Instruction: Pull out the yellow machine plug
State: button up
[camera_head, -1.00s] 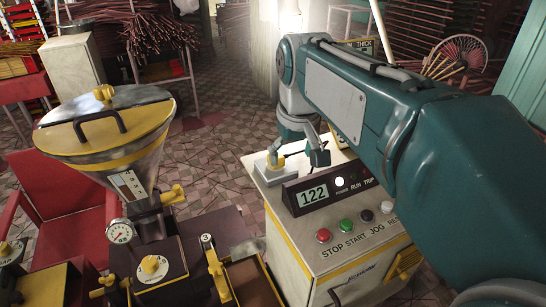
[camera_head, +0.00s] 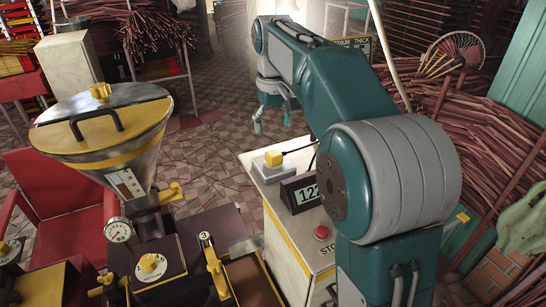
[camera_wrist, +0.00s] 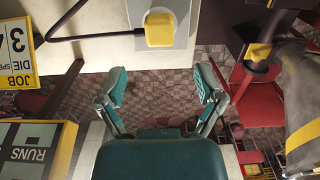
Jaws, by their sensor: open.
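The yellow plug (camera_head: 272,158) sits at the grey socket box (camera_head: 260,164) on the back corner of the cream control cabinet (camera_head: 285,215). A dark cord runs from it to the right. In the wrist view the plug (camera_wrist: 158,29) lies against the grey socket box (camera_wrist: 184,20), with its bent cord to the left. My gripper (camera_head: 272,122) is open and empty, beyond the cabinet's far edge and apart from the plug. In the wrist view its spread fingers (camera_wrist: 161,83) have only floor between them. How deep the plug sits cannot be told.
Patterned floor (camera_head: 225,120) is free behind the cabinet. Incense bundles fill the right.

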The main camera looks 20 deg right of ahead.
aim_at(274, 152)
jog(key=shift+f, duration=4.25)
grip_shut()
jog(key=shift+r, duration=0.1)
jog(key=shift+r, duration=2.95)
